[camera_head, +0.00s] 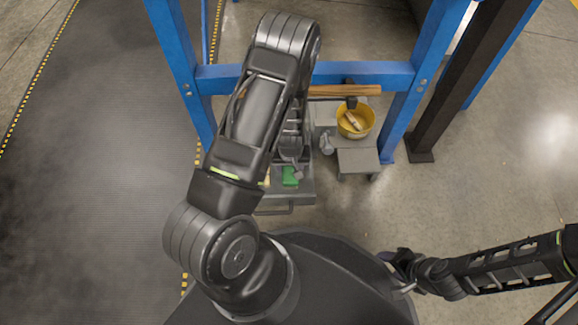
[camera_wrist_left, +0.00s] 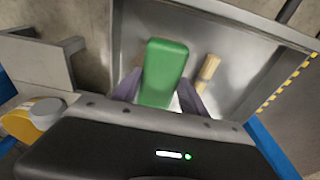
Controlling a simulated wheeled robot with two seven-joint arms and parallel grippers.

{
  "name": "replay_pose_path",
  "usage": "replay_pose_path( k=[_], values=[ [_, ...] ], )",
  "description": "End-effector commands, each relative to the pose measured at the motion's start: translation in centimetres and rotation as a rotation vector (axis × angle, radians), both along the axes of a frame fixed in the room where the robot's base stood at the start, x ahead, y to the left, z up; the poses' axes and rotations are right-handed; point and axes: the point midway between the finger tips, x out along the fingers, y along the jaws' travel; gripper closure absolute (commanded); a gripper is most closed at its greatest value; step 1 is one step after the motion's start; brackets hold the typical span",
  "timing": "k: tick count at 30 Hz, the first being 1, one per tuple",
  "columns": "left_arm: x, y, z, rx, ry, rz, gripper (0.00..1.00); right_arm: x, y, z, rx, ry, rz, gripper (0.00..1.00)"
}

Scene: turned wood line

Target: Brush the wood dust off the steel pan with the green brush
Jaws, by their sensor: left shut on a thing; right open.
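The steel pan (camera_head: 300,196) is a grey shallow tray below my left arm in the head view. Its floor and rim (camera_wrist_left: 225,20) fill much of the left wrist view. My left gripper (camera_wrist_left: 160,95) is shut on the green brush (camera_wrist_left: 165,70), which is over the pan. The brush also shows in the head view (camera_head: 289,178), partly hidden by my left arm. A pale patch shows beside the brush; I cannot tell if it is wood dust or bristles. I cannot tell whether the bristles touch the pan. My right gripper (camera_head: 396,270) is open at the lower right, away from the pan.
A light wooden piece (camera_wrist_left: 208,70) lies in the pan, right of the brush. A yellow bowl (camera_head: 369,122) with wooden pieces stands beyond the pan to the right, near a grey step (camera_head: 358,160). Blue frame posts (camera_head: 402,105) and a crossbar stand around the work area.

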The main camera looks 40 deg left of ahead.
Motion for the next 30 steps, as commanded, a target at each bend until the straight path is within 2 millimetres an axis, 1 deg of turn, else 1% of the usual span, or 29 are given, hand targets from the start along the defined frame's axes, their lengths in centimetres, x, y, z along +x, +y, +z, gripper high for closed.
replay_pose_path(
  k=[6,12,30],
  values=[
    [1.2,-1.6,0.2,0.001,0.000,-0.005,0.82,0.0,0.0,0.4,0.000,0.000,0.000,0.47],
    [1.9,-2.5,0.2,0.001,-0.001,-0.002,0.82,0.0,0.0,0.5,0.000,0.000,0.000,0.47],
    [1.9,-2.5,0.0,0.000,0.000,-0.001,0.82,0.0,0.0,0.3,0.000,0.000,0.000,0.47]
  ],
)
